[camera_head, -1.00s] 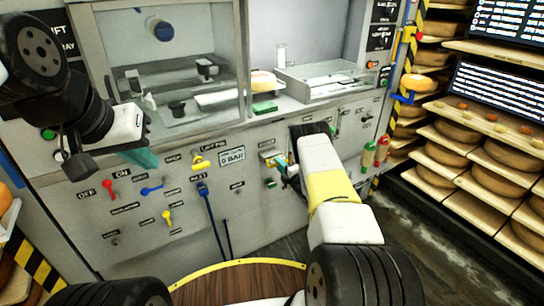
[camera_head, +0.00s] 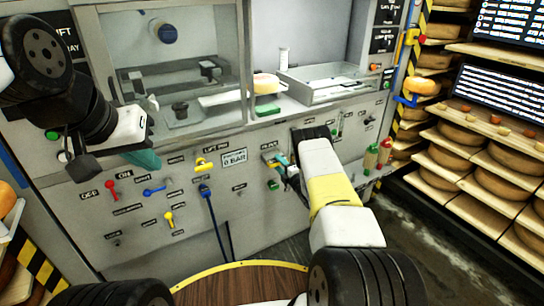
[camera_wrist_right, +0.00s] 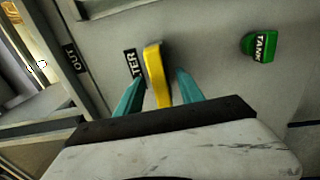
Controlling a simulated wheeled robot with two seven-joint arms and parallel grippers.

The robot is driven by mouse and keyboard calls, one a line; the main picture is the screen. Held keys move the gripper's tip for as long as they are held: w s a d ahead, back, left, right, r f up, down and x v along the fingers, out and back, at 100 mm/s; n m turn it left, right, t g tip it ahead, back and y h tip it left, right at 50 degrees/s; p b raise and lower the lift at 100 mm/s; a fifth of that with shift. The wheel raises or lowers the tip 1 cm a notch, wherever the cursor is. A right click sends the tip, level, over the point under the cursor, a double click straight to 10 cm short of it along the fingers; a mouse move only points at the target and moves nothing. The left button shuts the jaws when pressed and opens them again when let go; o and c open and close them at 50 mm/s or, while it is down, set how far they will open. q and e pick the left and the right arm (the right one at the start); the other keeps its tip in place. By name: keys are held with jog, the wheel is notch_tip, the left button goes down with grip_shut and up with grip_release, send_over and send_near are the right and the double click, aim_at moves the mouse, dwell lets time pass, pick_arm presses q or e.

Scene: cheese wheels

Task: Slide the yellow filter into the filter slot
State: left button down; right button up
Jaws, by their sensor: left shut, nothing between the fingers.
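The yellow filter (camera_wrist_right: 156,75) stands out from the grey panel right beside a label ending in "TER" in the right wrist view. How deep it sits in the slot is hidden. My right gripper (camera_wrist_right: 160,88) has its two teal fingers on either side of the filter, with narrow gaps showing between. In the head view this gripper (camera_head: 279,161) is at the panel, small and partly hidden by my wrist. My left gripper (camera_head: 147,159) is shut and empty in front of the panel's left part.
A green TANK knob (camera_wrist_right: 258,45) is right of the filter. A yellow handle (camera_head: 204,164), a blue lever (camera_head: 154,190) and a red lever (camera_head: 111,187) stick out of the panel. Cheese shelves (camera_head: 490,160) stand at the right; a round wooden top (camera_head: 240,280) is in front.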

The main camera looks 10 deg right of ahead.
jog(key=v, duration=0.7)
jog(key=shift+s+d, duration=0.15)
jog(key=shift+s, duration=0.2)
